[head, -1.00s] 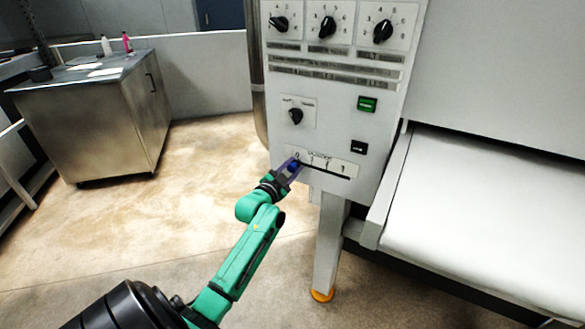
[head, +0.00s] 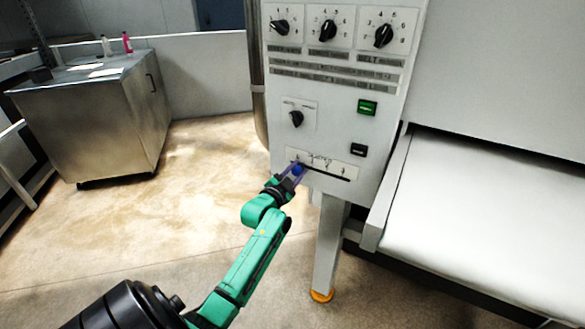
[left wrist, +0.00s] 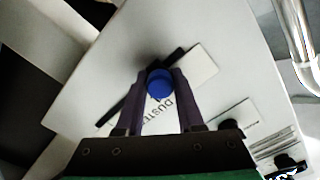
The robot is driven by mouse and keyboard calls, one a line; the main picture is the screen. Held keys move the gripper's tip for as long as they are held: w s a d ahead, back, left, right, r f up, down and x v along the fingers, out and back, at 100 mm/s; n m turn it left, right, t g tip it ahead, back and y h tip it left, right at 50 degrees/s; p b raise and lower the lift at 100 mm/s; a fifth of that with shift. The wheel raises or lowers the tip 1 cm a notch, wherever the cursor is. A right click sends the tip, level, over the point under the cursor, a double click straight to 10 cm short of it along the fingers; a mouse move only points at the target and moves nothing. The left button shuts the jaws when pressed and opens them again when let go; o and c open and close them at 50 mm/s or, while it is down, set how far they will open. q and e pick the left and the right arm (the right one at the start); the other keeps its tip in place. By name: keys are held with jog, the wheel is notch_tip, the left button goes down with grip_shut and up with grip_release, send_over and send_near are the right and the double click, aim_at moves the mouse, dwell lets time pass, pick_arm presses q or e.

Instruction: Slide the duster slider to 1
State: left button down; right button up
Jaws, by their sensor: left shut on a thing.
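The duster slider has a round blue knob (head: 298,169) on a dark horizontal slot near the bottom of the white control panel. A white label strip (head: 335,166) with small marks runs along the slot; its numbers are too small to read surely. The knob is toward the left end of the slot. My left gripper (head: 296,171) is shut on the blue knob. In the left wrist view the blue knob (left wrist: 160,84) sits between the two fingers (left wrist: 158,92), with part of the "DUSTER" lettering visible beside them. My right gripper is not in view.
Above the slider are a black rotary knob (head: 296,118), a green switch (head: 367,107), a black switch (head: 358,150) and a row of dials (head: 328,31). A white conveyor bed (head: 490,215) lies to the right. A steel cabinet (head: 110,125) stands at the left; open floor lies between.

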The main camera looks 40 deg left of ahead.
aim_at(312, 168)
pick_arm(q)
jog(key=d, duration=0.1)
jog(key=d+p, duration=0.1)
jog(key=d, duration=0.1)
jog(key=shift+w+d, duration=0.1)
jog(key=shift+w, duration=0.2)
jog(key=shift+d, duration=0.25)
jog(key=shift+a+f, duration=0.1)
jog(key=shift+f, duration=0.05)
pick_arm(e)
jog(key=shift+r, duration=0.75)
pick_arm(q)
jog(key=c, duration=0.5)
grip_release()
jog(key=s+d, duration=0.1)
jog(key=s, duration=0.8)
jog(key=s+d, duration=0.1)
jog(key=s, duration=0.4)
jog(key=shift+s+d+b, duration=0.15)
jog(key=shift+d+b, duration=0.15)
jog(key=shift+b, duration=0.1)
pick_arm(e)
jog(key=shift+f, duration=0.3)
